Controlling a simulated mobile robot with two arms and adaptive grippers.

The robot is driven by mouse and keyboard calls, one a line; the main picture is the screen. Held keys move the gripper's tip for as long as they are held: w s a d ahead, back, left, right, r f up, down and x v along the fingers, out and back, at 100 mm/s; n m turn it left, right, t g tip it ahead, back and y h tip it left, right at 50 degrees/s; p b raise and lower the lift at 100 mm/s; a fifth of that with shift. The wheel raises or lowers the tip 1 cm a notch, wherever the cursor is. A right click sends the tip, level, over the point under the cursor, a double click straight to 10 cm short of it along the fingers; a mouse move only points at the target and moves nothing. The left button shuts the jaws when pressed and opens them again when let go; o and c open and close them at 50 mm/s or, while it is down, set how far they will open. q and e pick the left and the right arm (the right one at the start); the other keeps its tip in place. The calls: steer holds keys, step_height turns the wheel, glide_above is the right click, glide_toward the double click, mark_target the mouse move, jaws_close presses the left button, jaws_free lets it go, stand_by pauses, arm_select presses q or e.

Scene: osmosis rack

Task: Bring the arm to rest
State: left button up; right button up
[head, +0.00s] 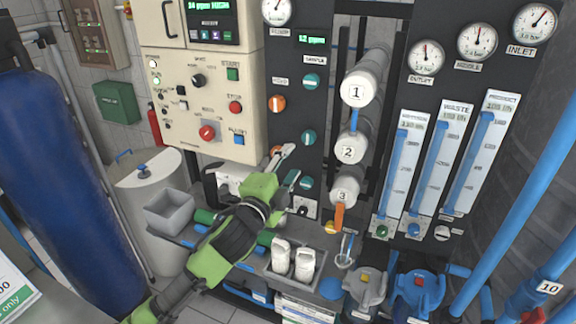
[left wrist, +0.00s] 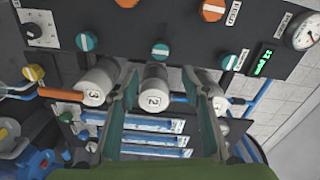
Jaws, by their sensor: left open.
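My left arm, green and black, comes in from the lower left in the head view. Its left gripper (head: 290,165) is in front of the lower part of the dark panel (head: 294,110), near the teal knobs. In the left wrist view the two fingers of the gripper (left wrist: 166,85) stand apart with nothing held between them. The white cylinder marked 2 (left wrist: 154,98) shows in the gap, behind the fingers. A teal knob (left wrist: 160,51) shows above that gap. Whether a finger touches the panel, I cannot tell. My right gripper is in neither view.
The cream control box (head: 205,95) hangs left of the dark panel. A grey bin (head: 168,212) and a tray with white bottles (head: 281,258) flank my forearm. A blue tank (head: 60,180) stands left. Gauges, flow meters and blue pipes (head: 530,190) fill the right.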

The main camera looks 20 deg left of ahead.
arm_select(q)
steer(key=shift+s, duration=0.25)
